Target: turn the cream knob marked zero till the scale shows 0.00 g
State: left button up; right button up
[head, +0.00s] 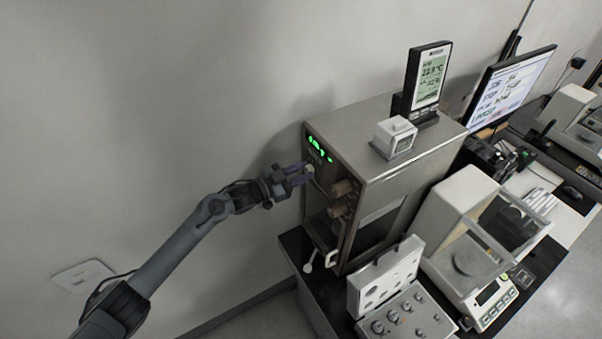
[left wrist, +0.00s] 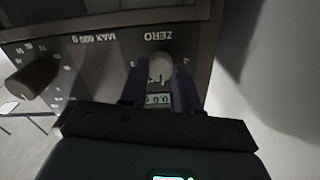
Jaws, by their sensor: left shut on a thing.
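The cream knob (left wrist: 160,68) sits under the upside-down word ZERO on the dark front panel in the left wrist view. It also shows as a small pale spot in the head view (head: 309,169). My left gripper (left wrist: 160,76) has its two purple fingers on either side of the knob and is shut on it. In the head view, this gripper (head: 303,174) meets the scale's front from the left. The scale (head: 375,180) is a tall metal-cased box with a green lit display (head: 319,148), whose digits are too small to read. My right gripper is not in view.
A small white clock-like box (head: 394,137) and a temperature display (head: 428,77) stand on the scale. The wall side at left is free.

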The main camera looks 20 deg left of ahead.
pick_arm(q)
jog(key=m+b, duration=0.3)
jog(key=shift+f+m, duration=0.15)
jog(key=shift+m, duration=0.25)
jog(key=shift+m+b, duration=0.8)
jog(key=shift+m, duration=0.1)
jog(key=shift+r, duration=0.2)
jog(key=o, duration=1.1)
jog(key=shift+c, duration=0.2)
jog(key=shift+s, duration=0.1)
jog(key=b+v, duration=0.1)
jog(key=v, duration=0.9)
jog(key=shift+s+a+b, duration=0.25)
jog(key=shift+b, duration=0.05)
